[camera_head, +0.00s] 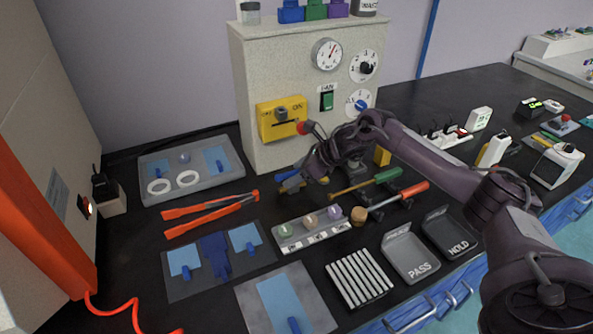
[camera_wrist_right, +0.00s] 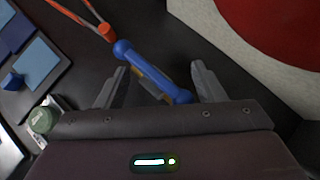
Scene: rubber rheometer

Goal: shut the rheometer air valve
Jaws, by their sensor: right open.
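The air valve shows as a blue handle with rounded ends (camera_wrist_right: 150,70) in the right wrist view. It lies slantwise between the two fingers. In the head view its blue part (camera_head: 286,175) sits low in front of the beige rheometer (camera_head: 262,92), partly hidden by my gripper. My right gripper (camera_head: 292,186) is open, its fingers on either side of the handle; in the right wrist view the gripper (camera_wrist_right: 158,82) also shows apart. I cannot tell whether the fingers touch the handle. My left gripper is not in view.
A red knob (camera_head: 304,128) and a yellow switch box (camera_head: 281,118) are above the gripper. Orange tongs (camera_head: 210,214) lie to its left, a sample tray (camera_head: 312,232) in front. Green-handled (camera_head: 387,175) and red-handled tools (camera_head: 412,190) lie right, under my arm.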

